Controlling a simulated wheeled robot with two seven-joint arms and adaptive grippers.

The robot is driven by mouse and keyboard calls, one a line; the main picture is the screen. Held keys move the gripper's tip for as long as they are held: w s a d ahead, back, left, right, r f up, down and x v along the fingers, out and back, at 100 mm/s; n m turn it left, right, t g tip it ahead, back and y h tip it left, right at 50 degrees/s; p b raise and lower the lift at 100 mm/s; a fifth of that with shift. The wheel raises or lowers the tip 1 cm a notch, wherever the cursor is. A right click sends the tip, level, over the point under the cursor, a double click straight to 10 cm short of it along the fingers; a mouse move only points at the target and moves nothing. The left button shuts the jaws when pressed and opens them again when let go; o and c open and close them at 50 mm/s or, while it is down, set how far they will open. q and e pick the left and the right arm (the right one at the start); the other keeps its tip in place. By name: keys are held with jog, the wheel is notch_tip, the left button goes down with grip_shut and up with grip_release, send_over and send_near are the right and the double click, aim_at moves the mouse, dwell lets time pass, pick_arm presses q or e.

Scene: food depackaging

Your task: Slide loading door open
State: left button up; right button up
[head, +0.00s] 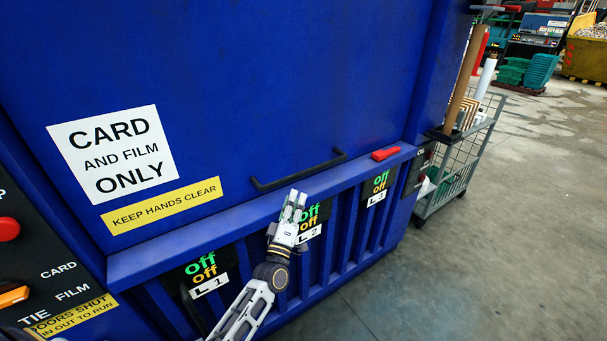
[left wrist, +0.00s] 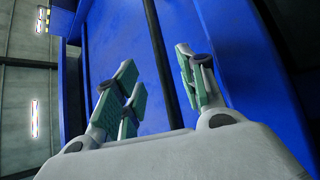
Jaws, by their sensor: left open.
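The loading door (head: 230,75) is the large blue panel of the machine in the head view, and its lower edge meets the blue ledge. A black bar handle (head: 298,171) is fixed low on the door. My left gripper (head: 296,199) is open, just below the handle's left half and in front of the ledge. I cannot tell from the head view whether it touches the handle. In the left wrist view the open fingers (left wrist: 160,90) have green pads, with the blue door and a dark upright bar (left wrist: 160,55) behind them. My right gripper is not in view.
A red block (head: 385,153) lies on the ledge (head: 190,240) right of the handle. Panels marked L1, L2 and L3 are below. A control panel (head: 45,255) with a red button is at left.

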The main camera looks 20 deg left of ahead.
aim_at(303, 174)
pick_arm(q)
jog(key=p+x, duration=0.1)
jog(key=x, duration=0.7)
jog(key=shift+w+r, duration=0.1)
jog(key=shift+r, duration=0.05)
jog(key=shift+x, duration=1.1)
jog(key=shift+w, duration=0.15)
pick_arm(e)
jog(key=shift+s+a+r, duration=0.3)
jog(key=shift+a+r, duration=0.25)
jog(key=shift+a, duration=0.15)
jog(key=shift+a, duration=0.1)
